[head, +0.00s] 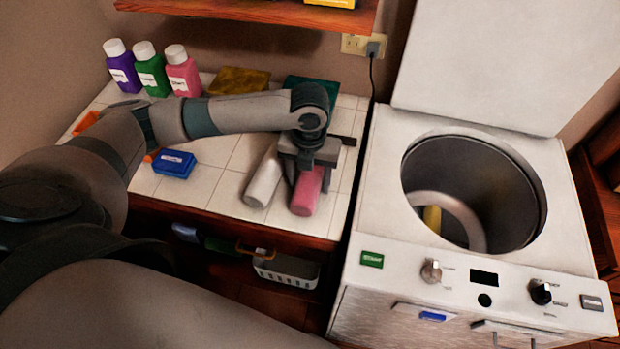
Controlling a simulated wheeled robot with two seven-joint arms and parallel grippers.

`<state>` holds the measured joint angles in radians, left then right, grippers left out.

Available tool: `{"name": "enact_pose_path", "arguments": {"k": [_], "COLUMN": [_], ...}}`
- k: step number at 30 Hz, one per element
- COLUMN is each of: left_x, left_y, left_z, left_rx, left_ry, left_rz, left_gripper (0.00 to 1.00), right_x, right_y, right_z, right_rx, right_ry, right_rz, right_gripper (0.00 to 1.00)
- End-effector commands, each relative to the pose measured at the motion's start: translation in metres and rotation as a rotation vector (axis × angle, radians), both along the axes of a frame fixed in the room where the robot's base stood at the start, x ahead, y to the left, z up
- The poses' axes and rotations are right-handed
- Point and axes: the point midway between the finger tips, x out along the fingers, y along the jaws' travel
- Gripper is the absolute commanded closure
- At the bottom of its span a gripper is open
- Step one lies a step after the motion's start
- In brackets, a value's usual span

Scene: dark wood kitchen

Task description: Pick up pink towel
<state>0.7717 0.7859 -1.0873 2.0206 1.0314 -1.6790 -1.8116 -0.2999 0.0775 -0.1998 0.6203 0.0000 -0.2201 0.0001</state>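The pink towel (307,196) is a rolled cylinder lying on the white tiled counter, near its front edge. My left gripper (308,177) is over it, pointing down, with one finger on each side of the roll. The gripper body hides the towel's far end. I cannot tell whether the fingers press on the towel or stand a little apart from it. A white rolled towel (264,180) lies just to the left, close to the left finger. My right gripper is not in view.
Purple (122,70), green (151,72) and pink (183,74) bottles stand at the back left. A blue box (174,164) lies left of the towels. An open top-loading washer (375,215) stands to the right, something yellow inside. A wooden shelf (260,10) hangs above.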

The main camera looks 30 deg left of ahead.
Motion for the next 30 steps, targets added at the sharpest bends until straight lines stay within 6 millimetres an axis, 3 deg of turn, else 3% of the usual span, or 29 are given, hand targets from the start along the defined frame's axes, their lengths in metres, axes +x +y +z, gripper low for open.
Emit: {"name": "enact_pose_path", "arguments": {"k": [1, 3, 4, 17, 25, 30], "left_x": [0.0, 0.0, 0.0, 0.001, 0.002, 0.004], "left_y": [0.0, 0.0, 0.0, 0.0, 0.0, -0.035], "left_z": [0.0, 0.0, 0.0, 0.007, 0.041, 0.059], "left_rx": [0.0, 0.0, 0.0, 0.0, -0.001, -0.004], "left_ry": [0.0, 0.0, 0.0, -0.003, -0.005, -0.005], "left_rz": [0.0, 0.0, 0.0, -0.001, -0.002, -0.005], "left_gripper": [0.55, 0.72, 0.75, 0.75, 0.75, 0.75], "right_x": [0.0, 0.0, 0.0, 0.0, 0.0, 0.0], "right_y": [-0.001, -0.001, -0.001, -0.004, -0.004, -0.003], "right_z": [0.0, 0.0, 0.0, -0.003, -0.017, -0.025], "right_rx": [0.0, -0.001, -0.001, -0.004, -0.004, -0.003], "right_ry": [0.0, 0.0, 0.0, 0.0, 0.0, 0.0], "right_rz": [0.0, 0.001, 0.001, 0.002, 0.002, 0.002], "right_gripper": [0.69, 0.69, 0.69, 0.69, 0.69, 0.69]}}
